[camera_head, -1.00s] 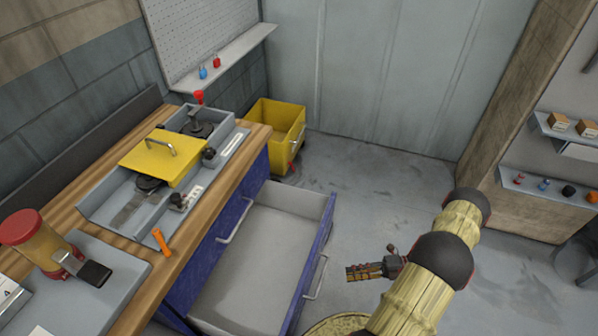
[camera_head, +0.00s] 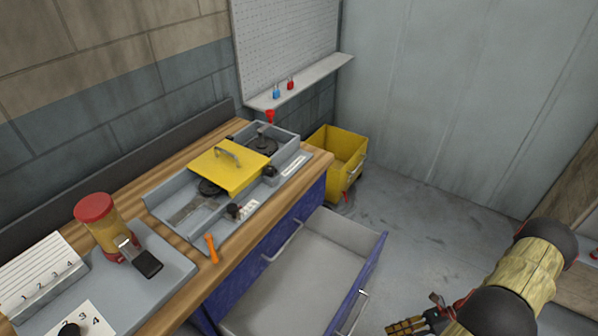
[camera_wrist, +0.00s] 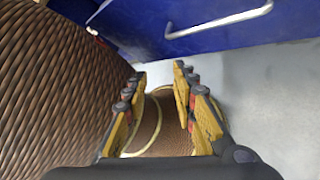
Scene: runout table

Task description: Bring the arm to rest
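My gripper (camera_head: 405,328) shows at the bottom edge of the head view, low beside the open drawer, with my arm coming in from the right. In the wrist view, my gripper (camera_wrist: 160,72) has its two yellow, dark-jointed fingers spread apart. Nothing is between them; the floor and a curved rim show behind. The blue drawer front with its pale handle (camera_wrist: 218,22) lies ahead of the fingertips, apart from them.
The grey-lined drawer (camera_head: 300,285) stands pulled out from the wooden workbench (camera_head: 180,312). A yellow bin (camera_head: 345,155) stands on the floor past the bench. A lidded grey tray (camera_head: 165,205) and a red-capped jar (camera_head: 97,207) are on the bench.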

